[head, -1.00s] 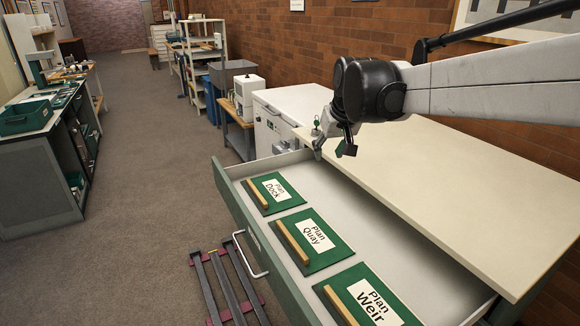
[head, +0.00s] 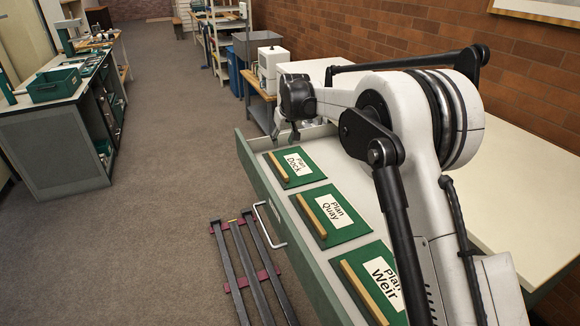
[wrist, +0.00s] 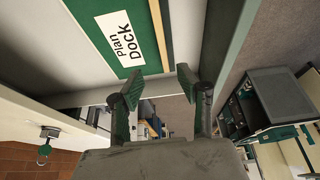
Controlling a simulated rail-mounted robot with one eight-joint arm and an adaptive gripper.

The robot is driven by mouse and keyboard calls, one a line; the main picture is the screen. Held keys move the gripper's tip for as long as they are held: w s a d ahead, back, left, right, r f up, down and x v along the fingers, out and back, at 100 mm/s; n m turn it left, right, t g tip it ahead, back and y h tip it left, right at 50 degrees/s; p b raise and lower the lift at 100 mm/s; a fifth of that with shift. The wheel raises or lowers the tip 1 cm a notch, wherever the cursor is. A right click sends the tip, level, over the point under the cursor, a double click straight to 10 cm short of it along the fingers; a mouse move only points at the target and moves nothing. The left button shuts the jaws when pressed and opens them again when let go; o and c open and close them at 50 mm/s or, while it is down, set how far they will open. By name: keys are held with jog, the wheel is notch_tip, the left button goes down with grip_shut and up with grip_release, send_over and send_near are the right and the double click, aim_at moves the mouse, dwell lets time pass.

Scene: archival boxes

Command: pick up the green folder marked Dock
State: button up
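The green folder marked Plan Dock (head: 310,174) lies flat at the far end of the open drawer (head: 247,165), with a white label and a wooden strip along its left edge. My gripper (head: 296,134) is just beyond the drawer's far end, mostly hidden by my wrist in the head view. In the wrist view my gripper (wrist: 160,90) has its two fingers spread apart with nothing between them. The Dock folder (wrist: 92,12) shows above the fingertips there, with its label and strip (wrist: 159,28). The fingers are apart from it.
Folders marked Plan Quay (head: 350,232) and Plan Weir (head: 355,262) lie nearer in the same drawer. The drawer has raised walls and a front handle (head: 268,228). A pale cabinet top (head: 525,185) is at right. Dark rails (head: 240,270) lie on the floor at left.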

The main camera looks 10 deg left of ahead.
aim_at(278, 164)
jog(key=b+x, duration=0.1)
jog(key=x, duration=1.3)
jog(key=shift+a+f+b, duration=0.2)
jog(key=shift+f+b, duration=0.05)
jog(key=shift+b, duration=0.05)
grip_shut()
